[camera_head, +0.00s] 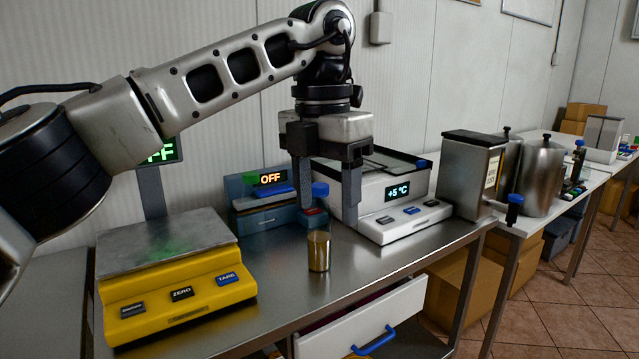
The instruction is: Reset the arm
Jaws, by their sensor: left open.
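My left arm comes in from the left, and my left gripper (328,205) points down over the steel table (372,267). Its two dark fingers are apart, with nothing gripped between them that I can see. A small brass-coloured cup (319,252) stands upright on the table just below and in front of the fingers, apart from them as far as I can tell. A blue device with an orange OFF display (270,178) is behind the gripper, partly hidden by it. My right gripper does not show.
A yellow scale (178,300) stands at the left. A white device reading +5 °C (397,192) stands behind and right of the gripper. A drawer (365,325) with a blue handle is open below the table front. Steel containers (537,180) stand at the right. The table's front middle is clear.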

